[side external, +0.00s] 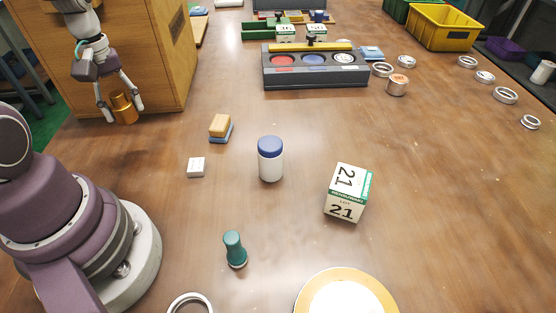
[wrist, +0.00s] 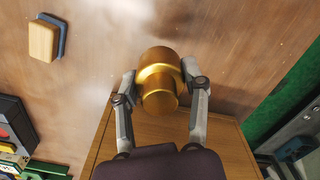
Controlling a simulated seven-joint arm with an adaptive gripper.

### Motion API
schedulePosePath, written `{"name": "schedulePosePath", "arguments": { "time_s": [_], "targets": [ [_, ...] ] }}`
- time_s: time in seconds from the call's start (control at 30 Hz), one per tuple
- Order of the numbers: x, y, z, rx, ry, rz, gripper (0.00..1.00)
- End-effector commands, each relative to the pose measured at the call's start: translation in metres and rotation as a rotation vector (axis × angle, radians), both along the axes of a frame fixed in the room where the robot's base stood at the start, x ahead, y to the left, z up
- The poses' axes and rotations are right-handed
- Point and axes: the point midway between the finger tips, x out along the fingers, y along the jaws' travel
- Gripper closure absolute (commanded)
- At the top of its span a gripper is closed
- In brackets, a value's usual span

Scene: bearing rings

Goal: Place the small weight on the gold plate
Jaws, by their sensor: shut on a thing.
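The small weight is a brass-coloured stepped cylinder (side external: 124,108), held between the fingers of my gripper (side external: 120,112) at the upper left of the side external view. In the wrist view the weight (wrist: 159,80) sits between both fingertips of my gripper (wrist: 160,90), its wide part farther from the palm. My gripper is shut on it, beside the wooden cabinet; its height above the table is hard to tell. The gold plate (side external: 300,296), a gold rim around a bright white centre, lies at the bottom edge of the side external view, partly cut off and far from my gripper.
A blue-lidded white jar (side external: 270,160), a box marked 21 (side external: 347,192), a teal peg-like piece (side external: 235,249), a small white block (side external: 196,167) and a yellow-and-blue block (side external: 220,128) stand on the table between. A wooden cabinet (side external: 160,50) is right behind my gripper.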

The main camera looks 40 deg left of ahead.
Motion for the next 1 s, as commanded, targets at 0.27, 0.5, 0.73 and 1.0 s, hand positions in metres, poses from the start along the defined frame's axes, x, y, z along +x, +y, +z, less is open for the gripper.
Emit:
{"name": "schedulePosePath", "arguments": {
  "time_s": [0.27, 0.5, 0.73, 1.0],
  "targets": [
    [0.001, 0.0, 0.048, 0.004, -0.005, -0.001, 0.96],
    [0.015, -0.025, 0.064, -0.007, -0.005, -0.101, 0.96],
    [0.036, -0.082, 0.066, -0.018, -0.014, -0.316, 0.96],
    [0.028, -0.197, 0.067, -0.031, -0.012, -0.766, 0.96]
  ]
}}
